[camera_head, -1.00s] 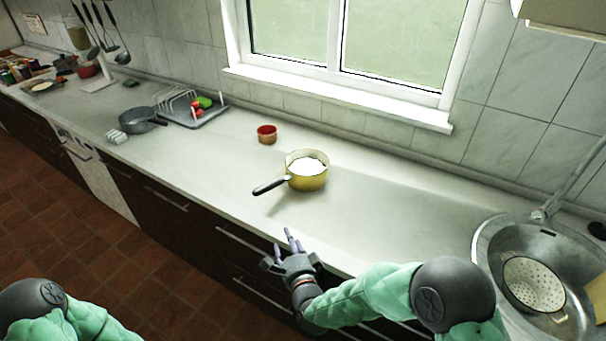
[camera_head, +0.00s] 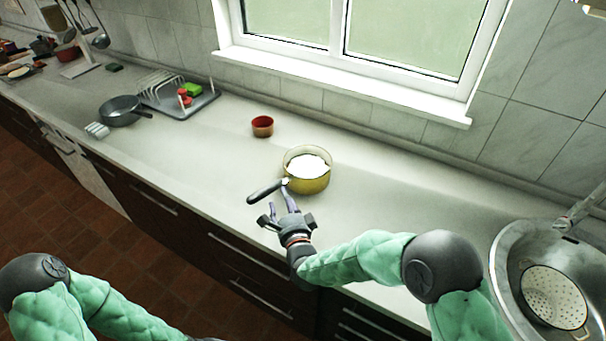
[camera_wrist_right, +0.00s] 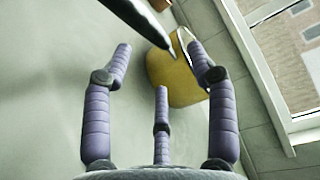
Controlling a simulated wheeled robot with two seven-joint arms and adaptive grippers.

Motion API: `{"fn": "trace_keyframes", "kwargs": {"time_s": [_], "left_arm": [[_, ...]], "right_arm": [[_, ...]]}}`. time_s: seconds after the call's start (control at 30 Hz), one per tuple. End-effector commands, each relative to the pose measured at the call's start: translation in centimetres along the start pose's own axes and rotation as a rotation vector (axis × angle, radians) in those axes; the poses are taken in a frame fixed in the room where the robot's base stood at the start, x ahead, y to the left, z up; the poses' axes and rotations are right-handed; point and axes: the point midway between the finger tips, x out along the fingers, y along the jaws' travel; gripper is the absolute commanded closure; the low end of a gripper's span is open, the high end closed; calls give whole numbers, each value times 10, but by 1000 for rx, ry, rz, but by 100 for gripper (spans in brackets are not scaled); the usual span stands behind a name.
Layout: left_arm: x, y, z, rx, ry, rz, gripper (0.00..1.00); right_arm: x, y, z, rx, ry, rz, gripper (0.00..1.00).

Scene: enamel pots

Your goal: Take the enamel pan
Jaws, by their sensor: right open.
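The yellow enamel pan (camera_head: 308,184) stands upright on the counter with white contents inside. Its black handle (camera_head: 266,191) points left toward the front edge. My right gripper (camera_head: 284,199) is open just in front of the pan, by the base of the handle. In the right wrist view, the fingers of my right gripper (camera_wrist_right: 160,75) are spread and empty. The pan (camera_wrist_right: 172,75) shows beyond them, and the dark handle (camera_wrist_right: 135,18) crosses above. I cannot tell whether a finger touches the pan. My left arm shows at the lower left, but its gripper is out of view.
A small red-and-brown bowl (camera_head: 262,127) stands behind the pan. A grey pan (camera_head: 120,112) and a dish rack (camera_head: 178,95) are farther left. The sink with a white colander (camera_head: 553,297) is at the right. The counter right of the pan is clear.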

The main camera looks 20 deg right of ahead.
Motion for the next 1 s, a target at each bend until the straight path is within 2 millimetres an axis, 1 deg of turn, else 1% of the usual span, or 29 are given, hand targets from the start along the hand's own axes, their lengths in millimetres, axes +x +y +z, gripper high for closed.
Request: {"fn": "trace_keyframes", "kwargs": {"time_s": [0.03,0.1,0.37,0.6,0.7,0.8,1.0], "left_arm": [[3,-1,0,0,0,0,60],[5,-2,0,0,1,0,60],[10,-3,-1,0,1,0,60],[21,-8,-2,0,1,0,60],[23,-8,-2,0,1,0,60],[24,-8,-2,0,1,0,60],[23,-8,-2,0,1,0,60]], "right_arm": [[8,2,0,0,0,0,42],[15,2,0,0,1,0,42],[32,2,2,0,-1,-1,42],[63,6,8,0,0,0,42],[72,5,8,0,0,-1,42],[75,4,8,0,0,1,42],[75,4,8,0,0,1,42]]}}
